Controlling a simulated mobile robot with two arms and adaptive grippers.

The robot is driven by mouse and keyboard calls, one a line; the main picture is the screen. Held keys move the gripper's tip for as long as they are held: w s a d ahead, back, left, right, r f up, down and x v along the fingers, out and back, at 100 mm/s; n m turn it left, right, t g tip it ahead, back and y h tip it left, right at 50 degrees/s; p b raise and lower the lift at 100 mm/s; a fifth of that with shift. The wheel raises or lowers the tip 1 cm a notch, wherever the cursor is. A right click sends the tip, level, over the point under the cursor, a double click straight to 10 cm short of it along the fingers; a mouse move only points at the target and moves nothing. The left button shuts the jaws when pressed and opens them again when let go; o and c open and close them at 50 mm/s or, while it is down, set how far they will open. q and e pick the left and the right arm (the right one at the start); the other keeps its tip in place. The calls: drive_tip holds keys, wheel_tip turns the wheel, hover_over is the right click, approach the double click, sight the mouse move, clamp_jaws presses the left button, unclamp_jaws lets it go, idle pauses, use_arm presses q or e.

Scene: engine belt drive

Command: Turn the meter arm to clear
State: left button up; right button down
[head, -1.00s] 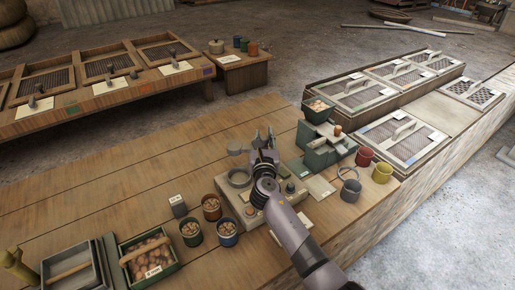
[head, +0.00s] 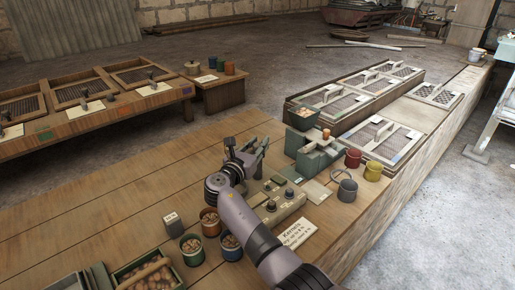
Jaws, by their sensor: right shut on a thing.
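The grey-beige meter box (head: 287,207) with dark knobs sits on the wooden bench in front of me. My right arm reaches in from the bottom and covers the box's left part. My right gripper (head: 248,153) is over the back left of the box. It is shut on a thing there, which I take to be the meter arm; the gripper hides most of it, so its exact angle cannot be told. My left gripper is not in view.
A green-grey machine with a hopper (head: 303,117) stands just right of the gripper. Red (head: 353,158) and yellow (head: 373,171) cups stand further right. Pots of kernels (head: 210,221) stand left of my arm. A card (head: 296,234) lies in front of the box.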

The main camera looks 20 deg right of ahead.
idle(0.4)
drive_tip(key=c, duration=1.3)
unclamp_jaws()
drive_tip(key=shift+v, duration=3.7)
drive_tip(key=shift+c, duration=0.2)
